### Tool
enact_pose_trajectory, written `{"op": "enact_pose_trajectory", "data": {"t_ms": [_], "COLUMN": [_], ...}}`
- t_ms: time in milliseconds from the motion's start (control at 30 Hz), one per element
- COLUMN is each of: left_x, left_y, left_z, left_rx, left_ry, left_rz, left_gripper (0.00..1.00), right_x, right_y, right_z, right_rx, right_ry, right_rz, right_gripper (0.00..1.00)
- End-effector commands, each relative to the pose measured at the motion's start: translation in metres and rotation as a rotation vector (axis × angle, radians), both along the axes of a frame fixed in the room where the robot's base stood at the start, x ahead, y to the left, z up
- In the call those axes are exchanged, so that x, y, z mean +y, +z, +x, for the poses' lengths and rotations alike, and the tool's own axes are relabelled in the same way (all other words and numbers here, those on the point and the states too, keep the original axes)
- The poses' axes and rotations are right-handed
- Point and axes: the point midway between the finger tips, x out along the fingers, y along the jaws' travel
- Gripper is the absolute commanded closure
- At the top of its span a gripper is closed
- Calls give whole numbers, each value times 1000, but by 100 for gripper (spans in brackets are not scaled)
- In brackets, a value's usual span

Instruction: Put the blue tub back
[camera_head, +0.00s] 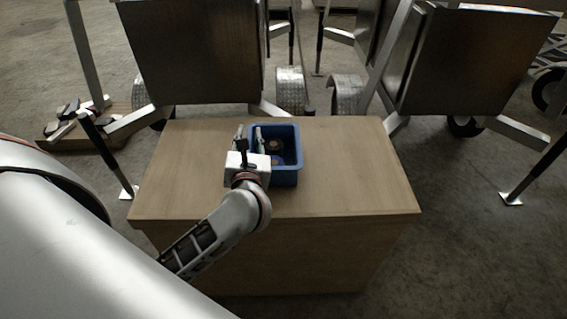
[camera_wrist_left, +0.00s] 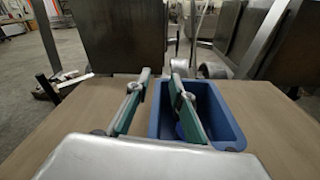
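The blue tub (camera_head: 287,178) stands upright on the wooden box-like table, with small round brownish items inside. It also shows in the left wrist view (camera_wrist_left: 154,112). My left gripper (camera_head: 248,134) is at the tub's left wall. In the left wrist view its two green-padded fingers (camera_wrist_left: 160,88) are apart, one outside the wall and one over the tub's inside. A gap shows between the outer finger and the wall. The gripper body hides part of the tub's near left corner. My right gripper is not in view.
The wooden table (camera_head: 350,175) is bare around the tub, with free room on both sides. Behind it stand aluminium trailers (camera_head: 195,50) with wheels and metal legs. Another trailer (camera_head: 470,60) is at the right. A low wooden pallet-like piece (camera_head: 62,143) lies on the floor at left.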

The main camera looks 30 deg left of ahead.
Motion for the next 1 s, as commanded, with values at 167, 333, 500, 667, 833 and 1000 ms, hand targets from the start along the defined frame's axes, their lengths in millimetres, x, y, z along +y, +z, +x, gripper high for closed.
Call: {"op": "enact_pose_trajectory", "data": {"t_ms": [167,333,500,667,833,1000], "left_x": [4,8,17,28,39,44], "left_y": [-51,-62,-67,-73,-81,-84], "left_z": [-17,-13,1,16,34,42], "left_rx": [40,45,44,44,45,45], "left_ry": [9,11,11,10,10,10], "left_rz": [-235,-279,-277,-274,-275,-277], "left_gripper": [78,78,78,78,78,78], "right_x": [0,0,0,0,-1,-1], "right_y": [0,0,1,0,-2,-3], "right_z": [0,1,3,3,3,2], "right_rx": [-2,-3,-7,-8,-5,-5], "right_ry": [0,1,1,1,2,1], "right_rz": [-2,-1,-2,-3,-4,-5], "right_gripper": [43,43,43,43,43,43]}}
